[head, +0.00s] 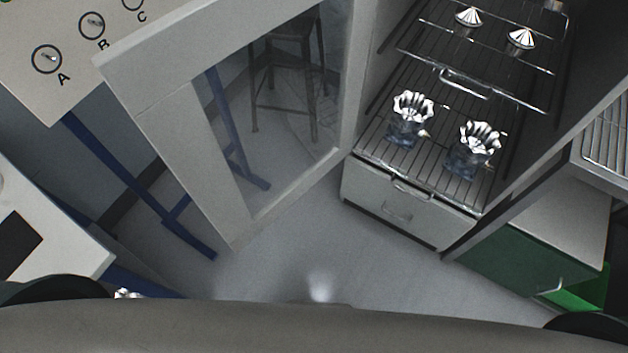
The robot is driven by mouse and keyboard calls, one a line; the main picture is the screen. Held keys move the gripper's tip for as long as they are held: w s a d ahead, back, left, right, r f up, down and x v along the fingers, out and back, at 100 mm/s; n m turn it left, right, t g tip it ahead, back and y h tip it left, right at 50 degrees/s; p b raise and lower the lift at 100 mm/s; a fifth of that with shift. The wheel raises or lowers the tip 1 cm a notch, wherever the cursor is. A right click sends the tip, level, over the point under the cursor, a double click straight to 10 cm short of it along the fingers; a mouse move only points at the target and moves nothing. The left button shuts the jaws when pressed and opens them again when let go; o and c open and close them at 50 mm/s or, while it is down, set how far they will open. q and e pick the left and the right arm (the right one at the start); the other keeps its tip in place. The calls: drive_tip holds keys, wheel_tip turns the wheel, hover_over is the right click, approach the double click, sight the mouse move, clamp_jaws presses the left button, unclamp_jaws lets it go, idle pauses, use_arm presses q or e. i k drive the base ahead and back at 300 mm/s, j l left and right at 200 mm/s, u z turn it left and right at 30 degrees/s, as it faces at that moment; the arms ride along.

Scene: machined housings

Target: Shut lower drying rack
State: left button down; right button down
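The drying cabinet stands open at the upper right. Its lower drying rack (440,165) is a wire shelf with a front handle (410,190), reaching nearer to me than the upper rack (500,70). I cannot tell exactly how far it is pulled out. Two fluted, crown-like metal housings (412,112) (476,146) stand on the lower rack, apart from each other. The upper rack has its own handle (462,84) and carries two cone-shaped metal parts (468,18) (521,40).
The framed glass cabinet door (280,110) is swung open to the left. A white drawer-like panel (395,210) is below the lower rack. A green cabinet (525,255) stands at right. A table with circles marked A, B, C (40,90) is upper left. Floor (330,260) in front is clear.

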sight(433, 191)
drive_tip(key=k+j, duration=0.1)
drive_tip(key=j, duration=0.3)
drive_tip(key=k+j+u, duration=0.1)
drive_tip(key=j, duration=0.25)
drive_tip(key=k+j, duration=0.15)
drive_tip(key=j, duration=0.25)
